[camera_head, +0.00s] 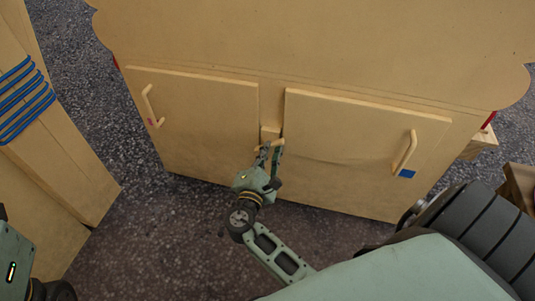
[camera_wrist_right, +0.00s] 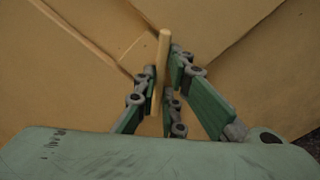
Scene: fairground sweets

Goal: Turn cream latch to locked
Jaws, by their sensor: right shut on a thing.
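The cream latch (camera_head: 269,133) sits on the cabinet front in the gap between two doors. Its bar (camera_wrist_right: 164,50) shows in the right wrist view as a pale rod between my fingers. My right gripper (camera_head: 270,148) is at the latch and shut on its bar; it also shows in the right wrist view (camera_wrist_right: 164,78). The fingers hide part of the latch in the head view. The left door (camera_head: 200,110) and right door (camera_head: 345,135) look closed. My left gripper is not in view; only part of my left arm shows at the lower left.
The left door has a handle (camera_head: 150,105) and the right door has a handle (camera_head: 405,151) with a blue patch (camera_head: 407,174) below it. A wooden panel (camera_head: 60,130) with blue cord (camera_head: 24,100) stands at the left. Dark speckled floor (camera_head: 150,240) lies in front.

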